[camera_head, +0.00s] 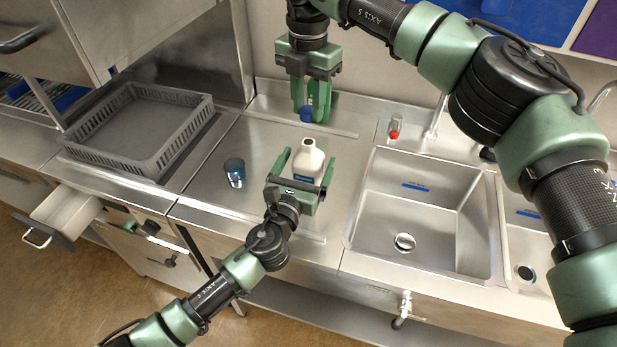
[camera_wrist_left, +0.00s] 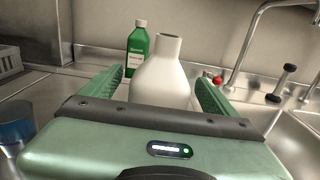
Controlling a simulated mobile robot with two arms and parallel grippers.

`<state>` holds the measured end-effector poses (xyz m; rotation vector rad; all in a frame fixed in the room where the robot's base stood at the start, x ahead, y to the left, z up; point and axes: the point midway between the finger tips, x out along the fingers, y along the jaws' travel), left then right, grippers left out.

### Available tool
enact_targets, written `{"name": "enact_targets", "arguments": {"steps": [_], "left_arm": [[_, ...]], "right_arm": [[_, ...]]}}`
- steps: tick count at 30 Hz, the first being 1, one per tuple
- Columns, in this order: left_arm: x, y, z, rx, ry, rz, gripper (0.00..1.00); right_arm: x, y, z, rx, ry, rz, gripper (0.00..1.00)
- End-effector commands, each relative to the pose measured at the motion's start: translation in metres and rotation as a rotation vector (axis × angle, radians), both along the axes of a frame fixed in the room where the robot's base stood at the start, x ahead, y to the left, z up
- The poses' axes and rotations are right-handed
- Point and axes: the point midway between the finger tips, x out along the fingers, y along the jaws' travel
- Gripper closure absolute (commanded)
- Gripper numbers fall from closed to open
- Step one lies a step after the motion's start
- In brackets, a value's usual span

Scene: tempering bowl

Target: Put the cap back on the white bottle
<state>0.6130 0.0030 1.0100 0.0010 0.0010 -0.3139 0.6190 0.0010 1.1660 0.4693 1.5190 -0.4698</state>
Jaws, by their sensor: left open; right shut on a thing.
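The white bottle (camera_head: 307,160) stands upright on the steel counter, its neck bare; it fills the middle of the left wrist view (camera_wrist_left: 160,84). My left gripper (camera_head: 306,164) is open, with one finger on each side of the bottle. Whether the fingers touch it I cannot tell. My right gripper (camera_head: 309,106) points down behind and above the bottle and is shut on a small blue cap (camera_head: 306,115). The cap is apart from the bottle's neck. The fingers hide part of the cap.
A green bottle with a white cap (camera_wrist_left: 138,46) stands behind the white bottle. A grey basket (camera_head: 140,165) is further left, above an open drawer (camera_head: 66,208). A sink (camera_head: 415,205) and a red-capped item (camera_head: 394,128) are right.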

Motion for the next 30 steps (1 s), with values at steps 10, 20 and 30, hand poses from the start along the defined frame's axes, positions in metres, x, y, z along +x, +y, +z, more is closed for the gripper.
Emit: {"name": "enact_targets", "arguments": {"steps": [10,20,30], "left_arm": [[0.008,-0.003,0.0,-0.001,0.0,-0.001,0.11],[0.008,-0.003,0.0,-0.001,0.0,-0.001,0.78],[0.008,-0.003,0.0,0.0,0.0,-0.001,1.0]], "right_arm": [[0.0,0.0,0.0,0.0,0.0,0.0,1.0],[0.0,0.0,0.0,0.0,0.0,0.0,1.0],[0.0,0.0,-0.014,0.0,0.002,0.0,1.0]]}}
